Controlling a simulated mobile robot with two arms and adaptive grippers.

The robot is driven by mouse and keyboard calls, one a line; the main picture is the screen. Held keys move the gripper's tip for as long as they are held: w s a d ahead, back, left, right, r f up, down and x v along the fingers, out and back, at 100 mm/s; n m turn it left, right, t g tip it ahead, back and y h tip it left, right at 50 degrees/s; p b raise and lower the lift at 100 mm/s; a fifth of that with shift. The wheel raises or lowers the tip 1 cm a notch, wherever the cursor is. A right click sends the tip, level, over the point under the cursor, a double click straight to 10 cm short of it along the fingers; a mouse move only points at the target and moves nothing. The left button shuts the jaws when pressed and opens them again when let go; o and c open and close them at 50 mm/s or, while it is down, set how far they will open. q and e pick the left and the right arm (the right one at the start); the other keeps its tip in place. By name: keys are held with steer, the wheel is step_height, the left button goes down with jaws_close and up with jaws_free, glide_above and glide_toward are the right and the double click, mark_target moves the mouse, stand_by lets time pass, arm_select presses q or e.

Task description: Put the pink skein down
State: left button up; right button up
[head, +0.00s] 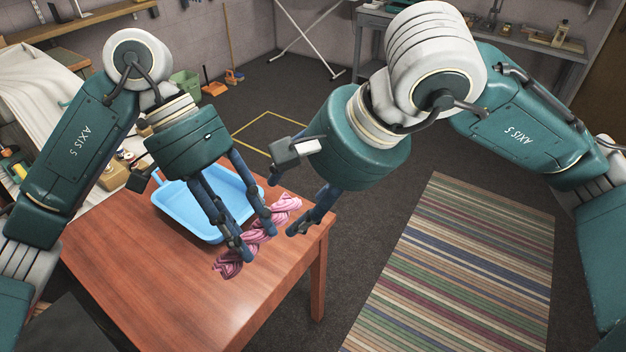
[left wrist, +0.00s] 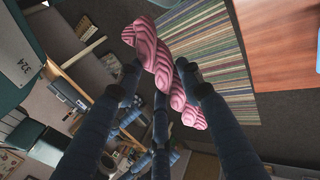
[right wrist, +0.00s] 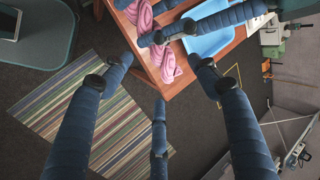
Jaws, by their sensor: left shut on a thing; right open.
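The pink skein (head: 228,265) is a twisted bundle, held slantwise near the right end of the wooden table. My left gripper (head: 258,240) is shut on its middle, and both ends stick out past the fingers. The skein also shows between the fingers in the left wrist view (left wrist: 151,50) and near the table edge in the right wrist view (right wrist: 165,58). It looks held above the table top, but the gap is hard to judge. My right gripper (head: 284,204) is open and empty, close to the skein's upper right end.
A light blue tray (head: 172,200) lies on the wooden table (head: 160,285), behind and left of the skein. The front of the table top is bare. A striped rug (head: 460,270) lies on the floor right.

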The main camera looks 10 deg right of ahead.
mark_target(284, 212)
steer(key=x, duration=0.6)
steer(key=shift+w+a+f, duration=0.1)
steer(key=shift+a+f, duration=0.05)
steer(key=shift+f, duration=0.15)
steer(key=shift+w+r, duration=0.1)
steer(key=c, duration=1.2)
arm_select(q)
steer(key=o, duration=1.2)
arm_select(e)
steer(key=shift+c, duration=0.2)
arm_select(q)
steer(key=shift+o, duration=0.2)
arm_select(e)
steer(key=shift+c, duration=0.5)
